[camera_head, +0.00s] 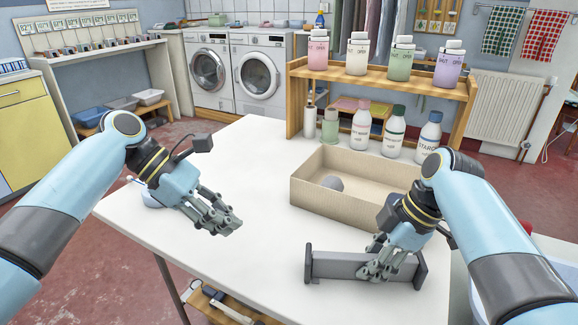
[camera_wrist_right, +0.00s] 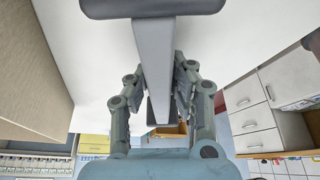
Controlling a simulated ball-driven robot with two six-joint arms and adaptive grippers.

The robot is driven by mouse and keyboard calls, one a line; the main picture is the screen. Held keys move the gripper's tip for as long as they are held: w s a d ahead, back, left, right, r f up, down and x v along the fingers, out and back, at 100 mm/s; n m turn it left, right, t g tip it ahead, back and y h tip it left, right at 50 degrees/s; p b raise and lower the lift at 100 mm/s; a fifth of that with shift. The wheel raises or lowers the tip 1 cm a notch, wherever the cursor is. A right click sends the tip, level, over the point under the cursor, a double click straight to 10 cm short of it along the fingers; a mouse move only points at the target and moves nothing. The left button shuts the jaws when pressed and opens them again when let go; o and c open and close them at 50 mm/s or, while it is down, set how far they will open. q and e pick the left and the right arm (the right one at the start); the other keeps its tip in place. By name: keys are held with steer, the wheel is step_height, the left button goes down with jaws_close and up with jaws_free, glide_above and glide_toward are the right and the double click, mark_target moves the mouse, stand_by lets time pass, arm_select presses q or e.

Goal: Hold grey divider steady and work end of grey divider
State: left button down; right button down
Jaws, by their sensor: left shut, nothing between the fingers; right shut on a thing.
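The grey divider (camera_head: 336,265) is a long bar with a wider plate at each end. It is at the front right of the white table, in front of the beige box. My right gripper (camera_head: 377,272) is shut on the divider, toward its right end. In the right wrist view the divider (camera_wrist_right: 154,60) runs between the fingers of my right gripper (camera_wrist_right: 152,98), and one end plate shows at the top. My left gripper (camera_head: 228,228) is shut and empty above the table, to the left of the divider and apart from it.
The table's front edge is near.

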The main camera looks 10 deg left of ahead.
steer(key=c, duration=1.1)
jaws_free()
